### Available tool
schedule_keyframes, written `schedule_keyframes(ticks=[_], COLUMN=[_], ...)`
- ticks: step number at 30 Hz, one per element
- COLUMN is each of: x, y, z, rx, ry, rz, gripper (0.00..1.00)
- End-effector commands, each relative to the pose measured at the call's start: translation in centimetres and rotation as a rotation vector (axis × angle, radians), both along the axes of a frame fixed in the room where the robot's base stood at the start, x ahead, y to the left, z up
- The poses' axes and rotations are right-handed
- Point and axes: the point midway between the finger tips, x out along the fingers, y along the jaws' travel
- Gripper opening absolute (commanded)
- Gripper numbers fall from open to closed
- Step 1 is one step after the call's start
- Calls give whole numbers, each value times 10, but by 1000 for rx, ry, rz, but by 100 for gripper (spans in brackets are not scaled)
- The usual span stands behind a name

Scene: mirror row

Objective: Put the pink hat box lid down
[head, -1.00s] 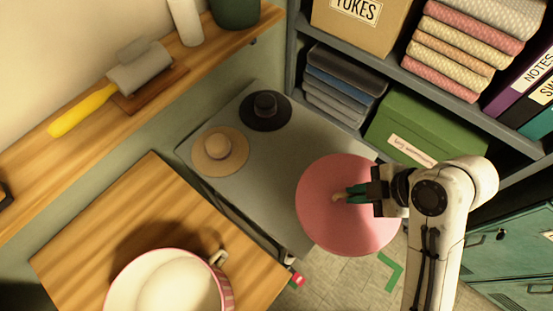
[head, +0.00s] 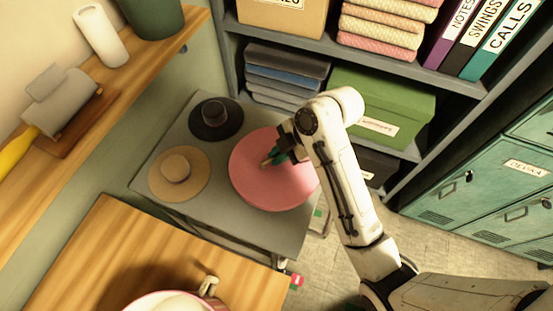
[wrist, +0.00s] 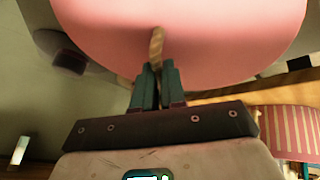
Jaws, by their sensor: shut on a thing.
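My gripper (head: 270,159) is shut on the tan cord handle at the middle of the round pink hat box lid (head: 262,190). The lid is over the right part of the grey table top (head: 225,228). I cannot tell whether it touches the top. In the wrist view the green fingers (wrist: 156,76) pinch the cord handle (wrist: 156,45), and the lid (wrist: 225,40) spreads beyond them. The open hat box (head: 160,299) stands on the wooden table at the bottom edge, mostly cut off.
A black hat (head: 230,121) and a tan hat (head: 197,184) lie on the grey top, left of the lid. A shelf with a green box (head: 400,105) stands behind. The wooden table (head: 85,240) is in front. Bare grey top shows at the front.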

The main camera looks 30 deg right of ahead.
Motion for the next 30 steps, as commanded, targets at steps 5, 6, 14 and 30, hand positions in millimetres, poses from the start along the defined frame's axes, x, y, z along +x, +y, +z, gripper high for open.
schedule_keyframes(ticks=[5, 6, 14, 30], x=[9, 8, 8, 8], y=[2, 2, 1, 1], z=[-11, -16, -40, -41], rx=[0, 1, 0, 0], ry=[0, 4, -1, -1], rz=[0, 0, 0, 0], gripper=[0, 0, 0, 36])
